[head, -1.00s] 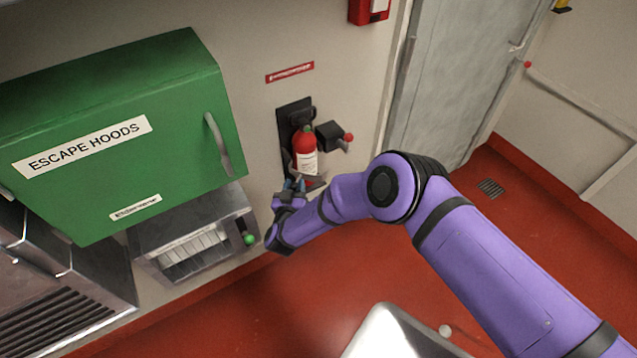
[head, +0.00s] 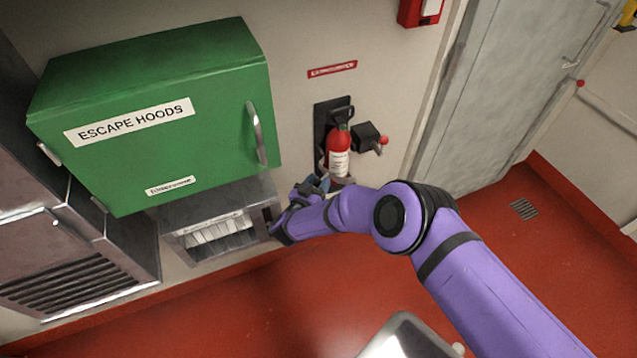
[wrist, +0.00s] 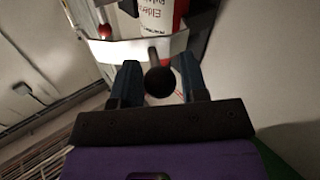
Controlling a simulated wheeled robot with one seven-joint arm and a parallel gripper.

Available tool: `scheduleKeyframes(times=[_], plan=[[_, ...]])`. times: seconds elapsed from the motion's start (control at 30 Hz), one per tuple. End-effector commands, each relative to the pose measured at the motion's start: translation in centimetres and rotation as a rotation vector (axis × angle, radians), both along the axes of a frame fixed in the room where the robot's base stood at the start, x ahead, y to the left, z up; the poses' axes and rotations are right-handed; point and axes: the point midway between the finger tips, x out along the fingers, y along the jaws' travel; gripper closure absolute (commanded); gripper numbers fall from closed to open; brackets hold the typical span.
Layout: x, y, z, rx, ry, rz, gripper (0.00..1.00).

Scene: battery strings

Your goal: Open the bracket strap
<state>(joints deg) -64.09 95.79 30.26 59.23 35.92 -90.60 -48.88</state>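The red fire extinguisher (head: 339,146) with a white label stands upright in its black wall bracket (head: 321,118). In the wrist view its label (wrist: 157,17) appears upside down. A pale strap (wrist: 118,50) crosses the front of the extinguisher, with a short stem ending in a dark round knob (wrist: 160,83). My gripper (wrist: 158,70) is open, its two blue fingers on either side of the knob; I cannot tell whether they touch it. In the head view my gripper (head: 319,184) is at the extinguisher's lower left, and the strap is largely hidden there.
A green escape hoods cabinet (head: 200,80) hangs left, above a metal box (head: 190,245). A black block with a red ball (head: 384,141) sits right of the extinguisher. A grey door (head: 510,90) is further right. The red floor (head: 330,290) has open room.

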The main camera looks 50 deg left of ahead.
Motion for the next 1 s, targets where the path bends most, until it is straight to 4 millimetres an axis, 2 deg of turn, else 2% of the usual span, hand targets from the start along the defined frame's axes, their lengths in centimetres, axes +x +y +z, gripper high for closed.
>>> scheduleKeyframes(times=[0.03,0.07,0.33,0.47,0.8,1.0], plan=[[0.0,0.0,0.0,0.000,0.000,0.000,0.48],[0.0,0.0,0.0,0.000,0.000,0.000,0.44],[-0.1,0.0,0.0,0.000,0.000,0.001,0.44],[-0.9,-0.2,0.0,0.000,0.001,0.002,0.44],[-6.6,-2.0,0.0,-0.001,0.000,0.004,0.44],[-9.3,-2.9,0.0,0.000,0.000,0.002,0.44]])
